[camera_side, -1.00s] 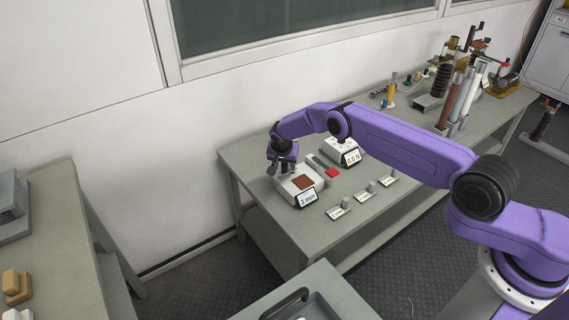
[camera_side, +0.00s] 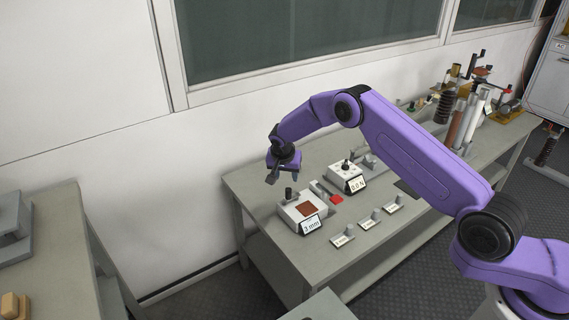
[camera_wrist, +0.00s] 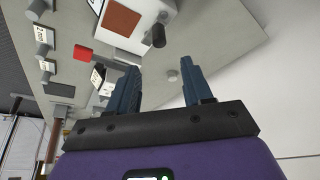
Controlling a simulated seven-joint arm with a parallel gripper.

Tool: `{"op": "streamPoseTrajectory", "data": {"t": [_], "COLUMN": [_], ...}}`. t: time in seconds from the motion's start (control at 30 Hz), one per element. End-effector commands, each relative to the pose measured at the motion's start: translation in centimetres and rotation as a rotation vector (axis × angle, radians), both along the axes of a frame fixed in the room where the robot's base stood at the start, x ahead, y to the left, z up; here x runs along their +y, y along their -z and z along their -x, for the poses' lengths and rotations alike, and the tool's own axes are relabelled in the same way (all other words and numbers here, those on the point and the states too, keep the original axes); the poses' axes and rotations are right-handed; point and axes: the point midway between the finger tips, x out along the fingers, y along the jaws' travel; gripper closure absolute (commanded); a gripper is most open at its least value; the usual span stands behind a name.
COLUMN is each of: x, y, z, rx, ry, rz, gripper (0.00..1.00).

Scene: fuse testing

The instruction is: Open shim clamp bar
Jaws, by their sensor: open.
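A light grey block with a brown square pad (camera_side: 307,209) and a "3 mm" sign (camera_side: 311,225) stands at the near left end of the bench. A dark knob (camera_side: 289,193) stands up at its back left corner; the wrist view shows this knob (camera_wrist: 158,36) too. My gripper (camera_side: 283,180) is above and slightly left of the knob, apart from it. In the wrist view my gripper (camera_wrist: 160,72) is open with nothing between its fingers. A grey bar (camera_side: 320,188) with a red end (camera_side: 336,198) lies beside the block. I cannot tell which part is the shim clamp bar.
A second block with a "0.0 N" sign (camera_side: 357,185) stands behind to the right. Several small labelled stands (camera_side: 370,218) line the bench's front edge. Taller tubes and coils (camera_side: 466,112) crowd the far right end. The bench left of the block is clear.

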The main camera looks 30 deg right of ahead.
Motion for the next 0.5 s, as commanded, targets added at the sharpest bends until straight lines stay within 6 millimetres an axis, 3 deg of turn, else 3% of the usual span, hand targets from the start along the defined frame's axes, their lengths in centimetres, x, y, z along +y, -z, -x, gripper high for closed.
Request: {"op": "streamPoseTrajectory", "data": {"t": [0.23, 0.5], "x": [1.1, 1.7], "y": [-3.9, -5.7], "z": [1.1, 1.6], "rx": [-0.002, 0.000], "ry": [0.001, 0.000], "rz": [0.000, 0.000], "gripper": [0.50, 0.50]}}
